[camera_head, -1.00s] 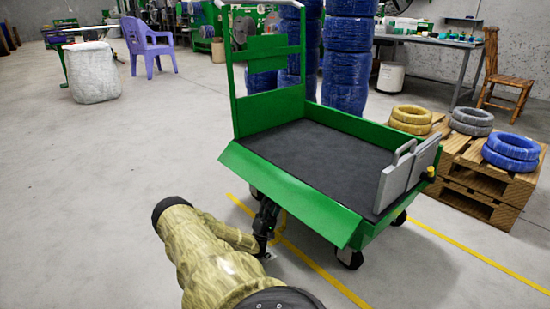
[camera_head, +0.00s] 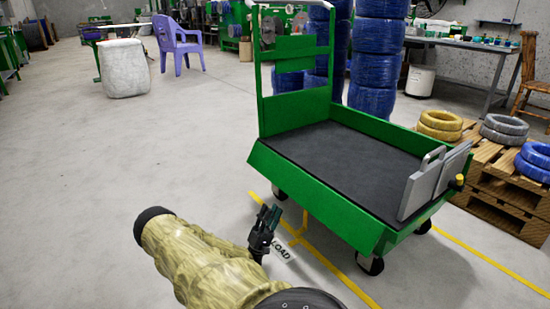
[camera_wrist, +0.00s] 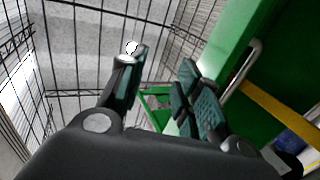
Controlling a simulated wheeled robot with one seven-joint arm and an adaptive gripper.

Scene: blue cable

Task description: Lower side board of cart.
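The green cart (camera_head: 296,48) stands right of centre with a dark flat deck (camera_head: 345,155). Its near side board (camera_head: 315,200) is tipped outward and hangs steeply below the deck edge. The far side board (camera_head: 385,134) stands upright. My gripper (camera_head: 268,215) is left of the near board, low and apart from it, pointing up. In the wrist view my gripper (camera_wrist: 162,75) has its two fingers apart with nothing between them. Green cart surfaces (camera_wrist: 215,45) fill the right of that view; which panel they are I cannot tell.
A grey panel with a handle (camera_head: 432,185) stands at the cart's right end. Pallets (camera_head: 490,190) with coloured cable coils stand to the right, and tall blue coil stacks (camera_head: 378,50) behind. Yellow lines (camera_head: 345,280) mark the floor. The floor to the left is open.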

